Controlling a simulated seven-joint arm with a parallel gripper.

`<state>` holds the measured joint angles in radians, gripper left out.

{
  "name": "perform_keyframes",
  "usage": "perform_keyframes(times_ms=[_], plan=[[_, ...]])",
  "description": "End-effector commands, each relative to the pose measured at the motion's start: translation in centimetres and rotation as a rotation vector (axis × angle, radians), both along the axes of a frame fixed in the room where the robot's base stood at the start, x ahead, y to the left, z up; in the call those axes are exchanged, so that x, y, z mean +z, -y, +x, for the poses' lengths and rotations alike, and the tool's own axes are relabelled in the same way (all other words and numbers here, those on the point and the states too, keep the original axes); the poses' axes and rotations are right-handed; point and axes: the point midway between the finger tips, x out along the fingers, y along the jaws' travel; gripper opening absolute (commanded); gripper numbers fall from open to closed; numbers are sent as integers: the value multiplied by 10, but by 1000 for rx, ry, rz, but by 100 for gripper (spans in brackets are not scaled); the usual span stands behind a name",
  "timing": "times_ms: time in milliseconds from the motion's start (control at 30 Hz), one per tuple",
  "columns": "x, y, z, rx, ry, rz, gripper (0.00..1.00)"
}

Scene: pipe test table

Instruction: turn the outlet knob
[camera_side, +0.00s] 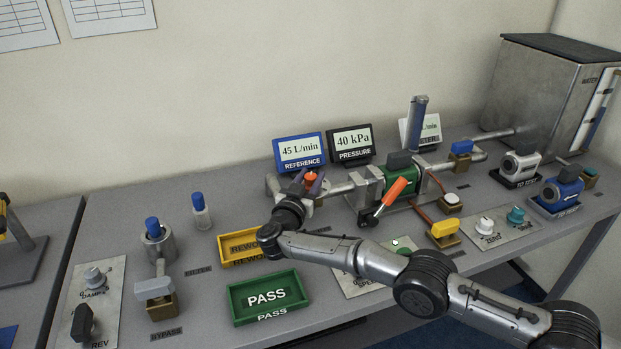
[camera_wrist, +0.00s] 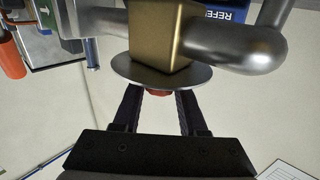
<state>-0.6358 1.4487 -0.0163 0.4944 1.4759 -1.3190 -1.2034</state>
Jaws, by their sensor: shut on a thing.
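The outlet knob (camera_side: 311,177) is small and orange-red, on the pipework in front of the blue reference display in the side view. In the wrist view the knob (camera_wrist: 158,93) shows as a red strip between the fingertips, mostly hidden by a grey disc and a brass block (camera_wrist: 158,35). My gripper (camera_side: 308,184) is at the knob, with one dark finger on each side. In the wrist view my gripper (camera_wrist: 158,95) is shut on the knob. How far the knob is turned cannot be told.
The reference display (camera_side: 301,151) reads 45 L/min and the pressure display (camera_side: 351,142) reads 40 kPa, both close behind. An orange-handled lever (camera_side: 394,191) stands to the right. A yellow rework tray (camera_side: 232,249) and green pass tray (camera_side: 265,298) lie in front.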

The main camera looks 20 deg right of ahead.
Motion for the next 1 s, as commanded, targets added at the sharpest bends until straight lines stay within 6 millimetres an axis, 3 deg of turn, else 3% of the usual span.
perform_keyframes(times_ms=[267,300,433,767,1000], plan=[[2,0,0,0,2,-2,0],[2,0,0,0,2,-2,49],[1,0,0,0,2,0,72],[1,-1,-1,1,1,-1,72],[2,-21,-26,4,0,-1,72]])
